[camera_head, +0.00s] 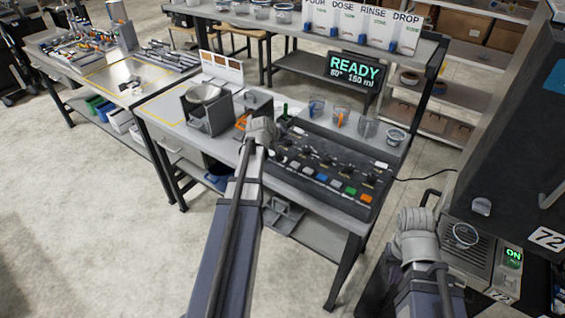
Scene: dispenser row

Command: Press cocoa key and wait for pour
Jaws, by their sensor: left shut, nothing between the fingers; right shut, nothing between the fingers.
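A dark dispenser panel (322,166) lies on the grey bench, with a row of small coloured keys (335,183) along its front, among them white, blue, green and orange. Which one is the cocoa key I cannot read. A display (355,72) behind it reads READY, 80°, 150 ml. My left gripper (262,130) is at the panel's left end, left of the key row; its fingers are mostly hidden by its own wrist, and it is shut and empty. My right gripper (415,222) is shut and empty, off the bench's right side, before a dark machine.
Several clear cups (367,127) stand behind the panel. A grey holder (208,108) stands left of my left gripper. The dark machine (490,235) at right has a green ON light. Signs (360,25) reading POUR, DOSE, RINSE, DROP stand on the rear shelf. Open floor lies at left.

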